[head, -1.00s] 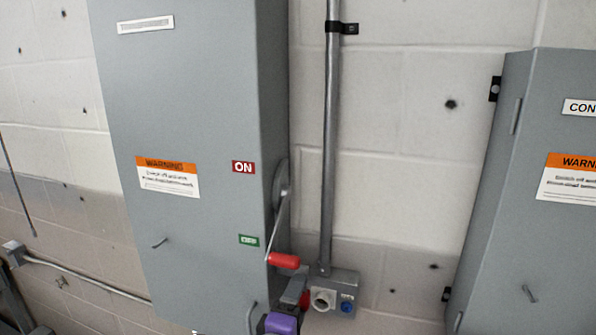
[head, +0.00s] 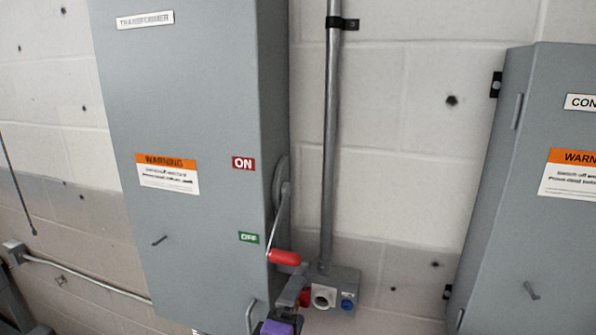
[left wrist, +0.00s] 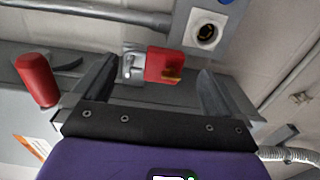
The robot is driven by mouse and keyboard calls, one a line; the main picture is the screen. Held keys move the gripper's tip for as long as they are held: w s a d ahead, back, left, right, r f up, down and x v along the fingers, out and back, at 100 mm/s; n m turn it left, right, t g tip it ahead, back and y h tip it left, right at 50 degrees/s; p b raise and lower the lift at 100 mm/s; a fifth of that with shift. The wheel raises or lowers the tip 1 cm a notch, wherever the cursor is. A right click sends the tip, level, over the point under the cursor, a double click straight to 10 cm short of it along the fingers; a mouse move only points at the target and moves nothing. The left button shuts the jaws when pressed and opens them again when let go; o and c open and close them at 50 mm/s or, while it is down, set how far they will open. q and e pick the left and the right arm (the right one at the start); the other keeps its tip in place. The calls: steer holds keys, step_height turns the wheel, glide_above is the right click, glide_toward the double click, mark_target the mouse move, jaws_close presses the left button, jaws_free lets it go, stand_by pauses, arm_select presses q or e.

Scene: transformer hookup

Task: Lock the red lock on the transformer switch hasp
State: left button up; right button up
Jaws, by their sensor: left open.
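The grey transformer cabinet (head: 205,80) has a switch lever with a red grip (head: 284,257), pointing down near the green OFF label (head: 249,238). The grip also shows in the left wrist view (left wrist: 37,80). The red lock (left wrist: 163,65), with a brass-coloured part low on it, sits against the metal hasp (left wrist: 132,66); whether its shackle is closed I cannot tell. In the head view the lock (head: 305,297) is partly hidden by my left gripper (head: 293,292). In the left wrist view the gripper (left wrist: 157,82) is open, a finger on either side of the lock, apart from it.
A grey outlet box (head: 335,290) with a white socket and a blue plug or socket is just right of the lock, under a vertical conduit (head: 331,150). A second grey cabinet (head: 510,190) stands at the right.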

arm_select(q)
steer(key=b+v, duration=0.4)
steer(key=v, duration=0.9)
steer(key=w+a+f+m+g+y+b, duration=0.1)
steer(key=w+f+m+g, duration=0.25)
steer(key=f, duration=1.05)
steer(key=w+a+f+m+g+y+b, duration=0.15)
steer(key=w+f+g, duration=0.25)
steer(key=f, duration=1.1)
steer(key=s+f+m+g, duration=0.2)
steer(key=s+f, duration=0.3)
steer(key=f, duration=0.5)
steer(key=s+a+f+m+g+b, duration=0.1)
steer(key=s+f+g, duration=0.3)
steer(key=f, duration=0.5)
steer(key=s+a+f+m+g+h, duration=0.1)
steer(key=s+f+m+g, duration=0.2)
steer(key=s+f, duration=0.4)
step_height(320, 180, down, 4)
steer(key=shift+a+r+m+b, duration=0.15)
steer(key=shift+a+m+b, duration=0.1)
steer(key=shift+m+b, duration=0.15)
